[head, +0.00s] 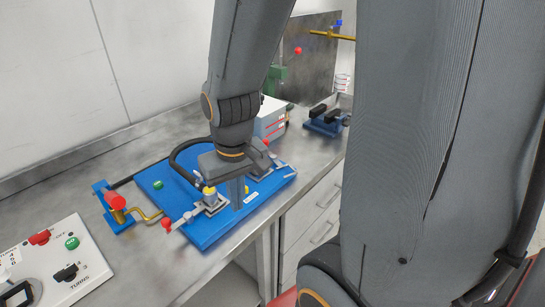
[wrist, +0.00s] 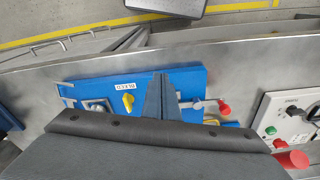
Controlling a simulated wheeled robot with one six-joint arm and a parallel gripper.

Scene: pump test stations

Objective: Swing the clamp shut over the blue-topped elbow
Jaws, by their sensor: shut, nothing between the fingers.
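A blue board (head: 207,231) lies on the bench and also shows in the wrist view (wrist: 189,79). A metal clamp with a red knob (head: 166,223) is at its left front, beside a yellow-topped fitting (head: 209,190). In the wrist view the red knob (wrist: 224,108) is right of my fingers and a yellow part (wrist: 128,100) is left of them. My gripper (head: 238,203) points down over the board, shut and empty; its fingers also show in the wrist view (wrist: 161,80). I cannot make out a blue-topped elbow on the board; my gripper hides part of it.
A white control box (head: 60,262) is at the left front. A blue bracket with a red knob (head: 115,201) and brass pipe is beside the board. Grey-white boxes (head: 270,122), a small blue fixture (head: 323,122) and a brass pipe (head: 325,35) with a blue part are behind.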

